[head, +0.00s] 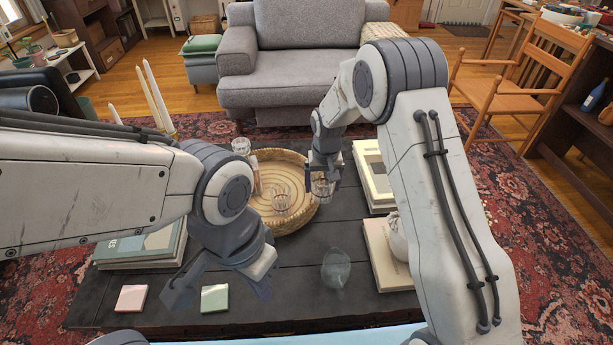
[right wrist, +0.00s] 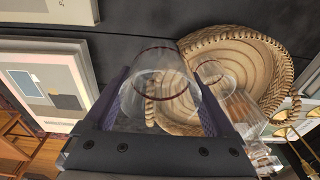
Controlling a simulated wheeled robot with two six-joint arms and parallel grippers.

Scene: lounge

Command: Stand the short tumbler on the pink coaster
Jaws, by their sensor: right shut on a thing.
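My right gripper (head: 325,172) is shut on a clear short tumbler (head: 322,189), at the right side of the woven tray. In the right wrist view the tumbler (right wrist: 160,85) sits between the two fingers (right wrist: 165,108), with a thin dark red line around it. Whether it touches the tray is hard to tell. The pink coaster (head: 131,299) lies bare on the dark table at the front left. My left gripper (head: 222,288) is open and empty, hanging over the front of the table near the green coaster.
A green coaster (head: 215,299) lies right of the pink one. Another glass (head: 281,203) stands in the woven tray (head: 262,222). Books (head: 388,254) lie at the right; more books (head: 142,246) lie behind the coasters.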

